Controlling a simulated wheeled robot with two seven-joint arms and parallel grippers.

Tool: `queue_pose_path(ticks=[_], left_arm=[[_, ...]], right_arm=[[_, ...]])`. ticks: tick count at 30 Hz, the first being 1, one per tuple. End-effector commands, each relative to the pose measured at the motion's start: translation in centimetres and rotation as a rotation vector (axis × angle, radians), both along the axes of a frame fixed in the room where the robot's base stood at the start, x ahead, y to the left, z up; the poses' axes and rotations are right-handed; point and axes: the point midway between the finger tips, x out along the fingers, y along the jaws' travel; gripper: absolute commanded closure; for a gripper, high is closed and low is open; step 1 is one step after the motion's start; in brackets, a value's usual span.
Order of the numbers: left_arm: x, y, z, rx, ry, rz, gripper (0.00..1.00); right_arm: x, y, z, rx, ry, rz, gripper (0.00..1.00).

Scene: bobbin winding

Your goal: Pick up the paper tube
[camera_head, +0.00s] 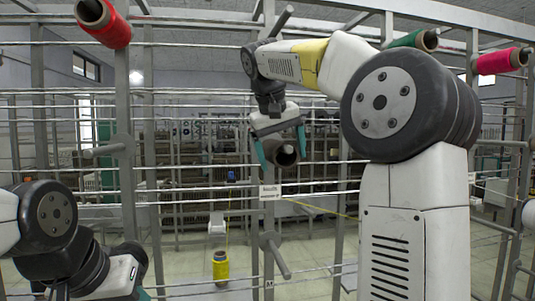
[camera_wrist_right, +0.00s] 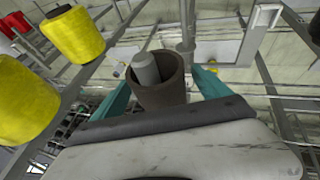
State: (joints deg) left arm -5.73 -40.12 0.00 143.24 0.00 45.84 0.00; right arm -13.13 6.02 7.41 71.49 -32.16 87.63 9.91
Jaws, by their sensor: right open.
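The paper tube (camera_head: 286,150) is a bare brown hollow tube on a peg of the metal rack, near the middle of the head view. In the right wrist view the tube (camera_wrist_right: 158,92) has the rounded grey peg (camera_wrist_right: 146,67) inside its opening. My right gripper (camera_head: 282,151) is open, with one teal finger on each side of the tube. In the right wrist view the fingers (camera_wrist_right: 162,88) show narrow gaps to the tube. My left gripper (camera_head: 142,294) shows only a teal bit at the bottom edge; the rest is hidden.
Red (camera_head: 104,24), green (camera_head: 410,40) and pink-red (camera_head: 497,63) spools hang on upper pegs. A yellow spool (camera_head: 220,266) is low in the middle. Bare pegs (camera_head: 103,151) stick out of the rack. Yellow spools (camera_wrist_right: 72,36) sit left in the right wrist view.

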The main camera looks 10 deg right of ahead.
Motion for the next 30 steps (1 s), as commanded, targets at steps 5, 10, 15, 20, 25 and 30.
queue_pose_path(ticks=[5, 10, 15, 20, 25, 30], left_arm=[[0.00, 0.00, 0.00, 0.000, 0.000, 0.000, 0.64], [0.01, 0.00, -0.01, 0.000, 0.000, 0.000, 0.64], [0.01, 0.00, -0.01, 0.000, 0.000, 0.000, 0.64], [0.01, 0.00, -0.01, 0.000, 0.000, 0.000, 0.64], [0.01, 0.00, -0.01, 0.000, 0.000, 0.000, 0.64], [0.00, 0.00, 0.00, 0.000, 0.000, 0.000, 0.64]], right_arm=[[0.00, -0.02, 0.01, 0.000, 0.000, -0.001, 0.13], [-0.01, -0.01, 0.02, 0.000, 0.000, -0.001, 0.46], [-0.01, 0.00, 0.03, 0.000, 0.000, -0.001, 0.80], [-0.01, -0.01, 0.04, 0.000, -0.001, -0.001, 0.81], [-0.03, -0.04, 0.09, 0.000, -0.001, -0.001, 0.81], [-0.18, -0.15, 0.27, 0.000, -0.001, -0.001, 0.81]])
